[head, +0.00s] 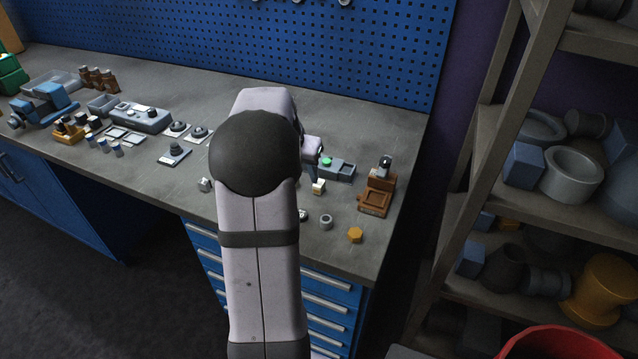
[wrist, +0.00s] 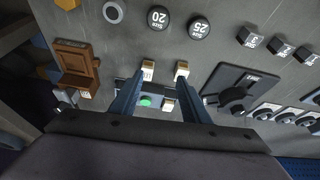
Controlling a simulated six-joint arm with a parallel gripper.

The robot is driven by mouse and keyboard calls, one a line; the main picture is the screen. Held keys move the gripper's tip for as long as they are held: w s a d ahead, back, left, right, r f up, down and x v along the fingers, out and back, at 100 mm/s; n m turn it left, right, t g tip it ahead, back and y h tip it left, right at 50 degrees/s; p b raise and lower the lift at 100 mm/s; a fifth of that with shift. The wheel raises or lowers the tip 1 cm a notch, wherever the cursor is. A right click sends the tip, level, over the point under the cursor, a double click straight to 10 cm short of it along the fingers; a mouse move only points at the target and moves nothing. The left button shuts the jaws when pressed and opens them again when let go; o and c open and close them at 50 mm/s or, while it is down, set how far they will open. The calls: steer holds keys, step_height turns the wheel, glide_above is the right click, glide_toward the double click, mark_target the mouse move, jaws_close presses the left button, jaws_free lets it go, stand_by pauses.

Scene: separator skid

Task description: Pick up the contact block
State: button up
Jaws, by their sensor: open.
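One such block shows in the head view (head: 319,188), just below my gripper. In the head view my arm hides most of the gripper.
A grey enclosure with a green button (wrist: 146,101) lies close by, partly behind the fingers. A brown box (head: 373,203), a grey ring (head: 326,221) and a yellow hexagonal piece (head: 355,235) are to the right. Black weights (wrist: 199,28) and a rotary switch (wrist: 238,97) are near.

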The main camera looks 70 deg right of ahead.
mark_target(319, 183)
steer(key=shift+m, duration=0.4)
steer(key=shift+s+d+f+p, duration=0.4)
steer(key=shift+d+f+p, duration=0.2)
steer(key=shift+d+f, duration=0.35)
steer(key=shift+s+d+f+p, duration=0.4)
steer(key=shift+d+f+p, duration=0.25)
steer(key=shift+f, duration=0.5)
steer(key=shift+s+d+f+p, duration=0.4)
steer(key=shift+d+f+p, duration=0.2)
steer(key=shift+d+f, duration=0.35)
steer(key=shift+a, duration=0.15)
jaws_close()
